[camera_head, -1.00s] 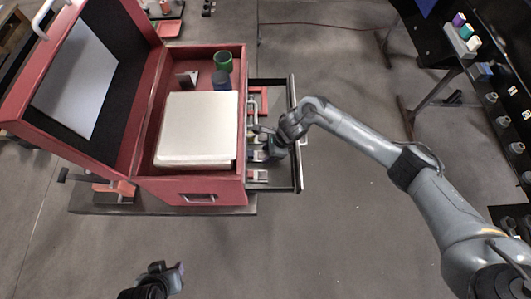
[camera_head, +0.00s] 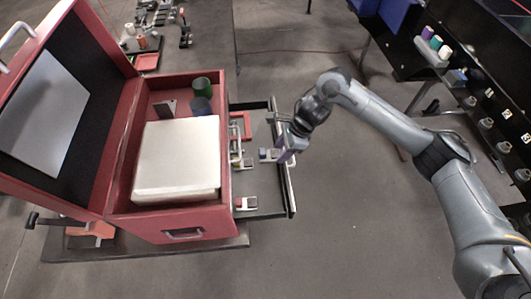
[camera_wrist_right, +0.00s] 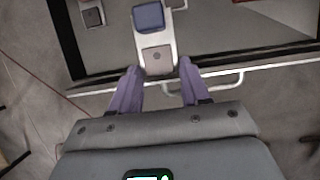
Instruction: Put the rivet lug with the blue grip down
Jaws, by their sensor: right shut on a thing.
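The rivet lug with the blue grip (camera_head: 267,155) is a small pale piece over the open drawer (camera_head: 264,206) of the red toolbox. In the right wrist view its blue block (camera_wrist_right: 149,17) sits above a grey square pad (camera_wrist_right: 156,60). My right gripper (camera_head: 286,152), with purple fingers, is shut on the pad end of the lug, near the drawer's outer rim. The fingers (camera_wrist_right: 158,82) stand on both sides of that end. I cannot tell whether the lug touches the drawer floor. My left gripper is not in view.
Another lug with a red part (camera_head: 245,203) lies at the drawer's near end. A yellow-marked one (camera_head: 237,163) is beside the toolbox wall. Floor right of the drawer is clear.

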